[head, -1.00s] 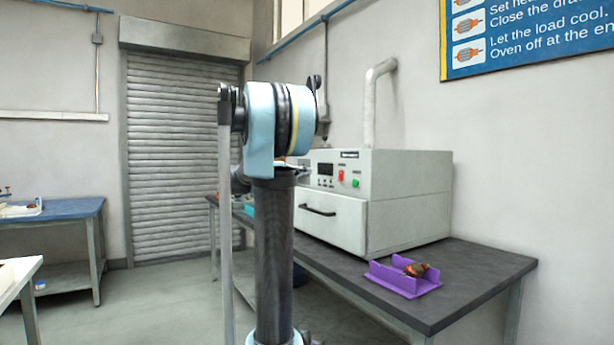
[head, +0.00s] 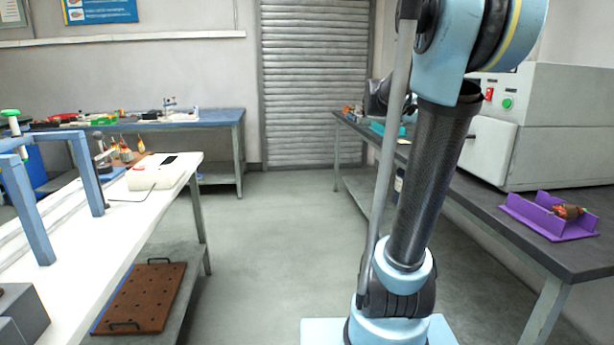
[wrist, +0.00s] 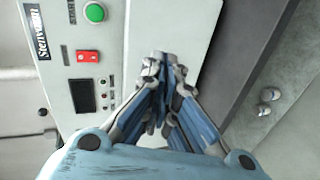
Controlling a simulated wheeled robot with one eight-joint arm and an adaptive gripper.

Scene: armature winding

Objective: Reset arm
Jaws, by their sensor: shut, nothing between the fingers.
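My gripper (wrist: 163,62) shows in the wrist view, its fingers together and empty. It points toward the front of a white oven (wrist: 95,75) with a green button, a red switch and a dark display. In the head view my arm stands tall at right of centre, and its bulk hides part of the oven (head: 570,125). My gripper cannot be made out in the head view. A purple cradle (head: 550,222) holding an orange-brown armature (head: 568,210) is on the dark bench (head: 595,255), in front of the oven.
A white table (head: 140,210) with a blue frame (head: 88,175) stands at the left. A brown perforated board (head: 140,300) lies on its lower shelf. A blue-topped bench (head: 215,120) is along the back wall. The floor (head: 270,240) between the tables is clear, with a roller shutter (head: 315,80) behind.

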